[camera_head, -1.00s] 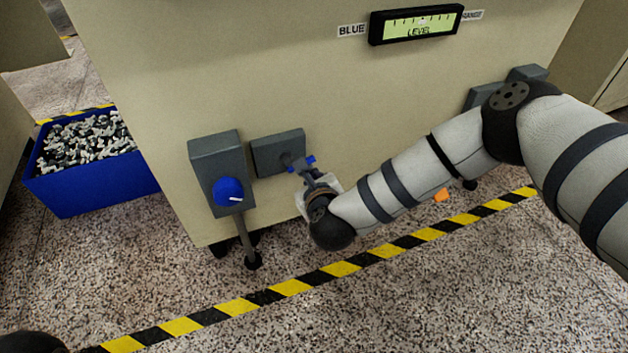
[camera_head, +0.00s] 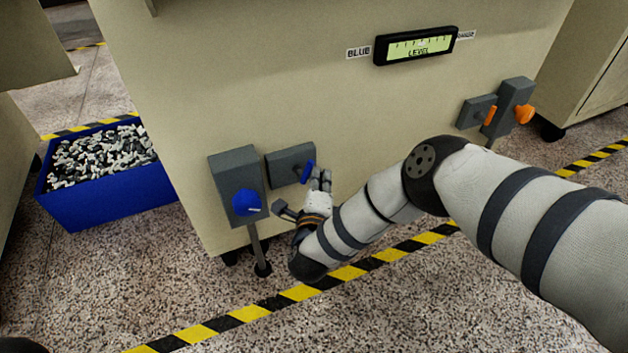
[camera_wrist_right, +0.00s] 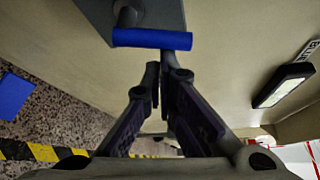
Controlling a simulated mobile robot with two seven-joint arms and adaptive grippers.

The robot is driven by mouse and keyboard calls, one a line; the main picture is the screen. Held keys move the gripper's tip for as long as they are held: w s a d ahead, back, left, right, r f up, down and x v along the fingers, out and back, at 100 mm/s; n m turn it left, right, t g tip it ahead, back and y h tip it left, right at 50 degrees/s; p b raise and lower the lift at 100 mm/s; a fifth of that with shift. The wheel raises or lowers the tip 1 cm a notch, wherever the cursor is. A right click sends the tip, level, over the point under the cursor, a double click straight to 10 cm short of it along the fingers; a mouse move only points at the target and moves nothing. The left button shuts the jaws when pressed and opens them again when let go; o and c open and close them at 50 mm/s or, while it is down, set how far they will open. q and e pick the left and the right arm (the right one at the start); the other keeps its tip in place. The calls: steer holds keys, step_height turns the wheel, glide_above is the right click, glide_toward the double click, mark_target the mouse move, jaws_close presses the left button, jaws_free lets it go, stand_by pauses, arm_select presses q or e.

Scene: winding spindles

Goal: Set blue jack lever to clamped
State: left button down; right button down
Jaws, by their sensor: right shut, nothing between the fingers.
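The blue jack lever (camera_head: 308,171) has a short blue bar handle on a grey box (camera_head: 284,163) low on the beige machine panel. In the right wrist view the blue bar (camera_wrist_right: 152,39) lies crosswise just beyond the fingertips, on a grey stem from its box (camera_wrist_right: 165,14). My right gripper (camera_head: 323,177) is beside the lever, on its right in the head view. Its fingers (camera_wrist_right: 160,75) are shut with nothing between them, apart from the bar. I cannot read a clamped mark on the lever. My left gripper is not in view.
A grey box with a round blue knob (camera_head: 246,203) stands just left of the lever. An orange lever (camera_head: 490,116) and orange knob (camera_head: 524,114) are farther right. A level display (camera_head: 416,46) is above. A blue bin (camera_head: 110,208) stands left on the floor.

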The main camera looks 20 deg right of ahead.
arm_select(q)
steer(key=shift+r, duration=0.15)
arm_select(e)
steer(key=shift+a+r, duration=0.1)
steer(key=shift+r, duration=0.15)
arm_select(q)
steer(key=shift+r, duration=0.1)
arm_select(e)
steer(key=shift+a+r, duration=0.15)
steer(key=shift+a, duration=0.05)
stand_by(0.5)
